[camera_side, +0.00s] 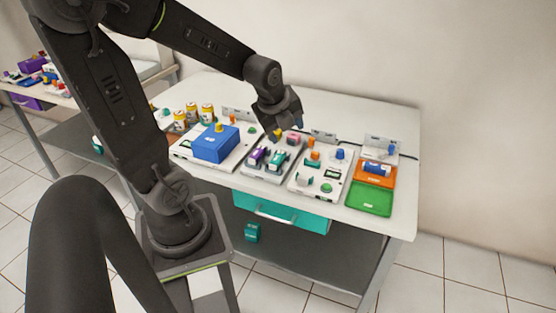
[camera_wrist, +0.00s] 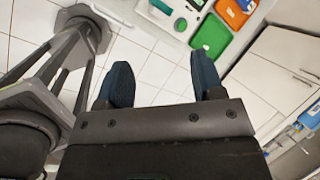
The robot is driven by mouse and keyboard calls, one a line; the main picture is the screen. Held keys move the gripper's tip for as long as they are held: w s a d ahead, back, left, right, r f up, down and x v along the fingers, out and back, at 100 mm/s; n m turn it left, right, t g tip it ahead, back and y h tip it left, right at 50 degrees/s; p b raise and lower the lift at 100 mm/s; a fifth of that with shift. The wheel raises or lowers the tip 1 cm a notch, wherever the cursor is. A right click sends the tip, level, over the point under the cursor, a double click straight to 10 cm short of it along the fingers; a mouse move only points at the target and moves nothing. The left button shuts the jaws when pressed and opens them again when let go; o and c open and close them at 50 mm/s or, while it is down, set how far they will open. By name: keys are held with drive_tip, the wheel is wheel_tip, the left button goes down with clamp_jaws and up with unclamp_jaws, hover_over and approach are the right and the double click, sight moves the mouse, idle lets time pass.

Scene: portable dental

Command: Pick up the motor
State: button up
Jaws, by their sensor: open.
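My gripper (camera_wrist: 164,78) is open in the wrist view, with two dark blue fingers apart and nothing between them. In the side view my gripper (camera_side: 290,112) hangs above the back of the table, over the middle modules and clear of them. I cannot tell for certain which part is the motor. A blue cylindrical part (camera_side: 375,168) lies in the orange tray (camera_side: 373,180) at the right. Purple (camera_side: 258,155) and teal (camera_side: 277,159) parts sit on the grey middle module. The orange tray also shows at the top of the wrist view (camera_wrist: 234,14).
A blue box (camera_side: 215,145) with a yellow knob stands on the left module. A green tray (camera_side: 369,199) lies in front of the orange one. Several small jars (camera_side: 193,114) stand at the back left. A white control panel (camera_side: 312,182) carries upright knobs. A teal drawer (camera_side: 281,211) is under the tabletop.

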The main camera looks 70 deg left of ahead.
drive_tip(key=a+f+m, duration=0.5)
drive_tip(key=a+m, duration=0.3)
drive_tip(key=m, duration=0.1)
hover_over(278, 157)
drive_tip(key=s+d, duration=0.1)
drive_tip(key=s, duration=0.1)
drive_tip(key=shift+g+y, duration=0.3)
drive_tip(key=shift+g, duration=0.1)
drive_tip(key=f, duration=0.8)
drive_tip(key=shift+d+f, duration=0.1)
drive_tip(key=shift+d, duration=0.1)
drive_tip(key=shift+w+x, duration=0.1)
drive_tip(key=shift+x, duration=0.85)
drive_tip(key=shift+w+x, duration=0.15)
drive_tip(key=shift+x, duration=1.7)
drive_tip(key=c, duration=1)
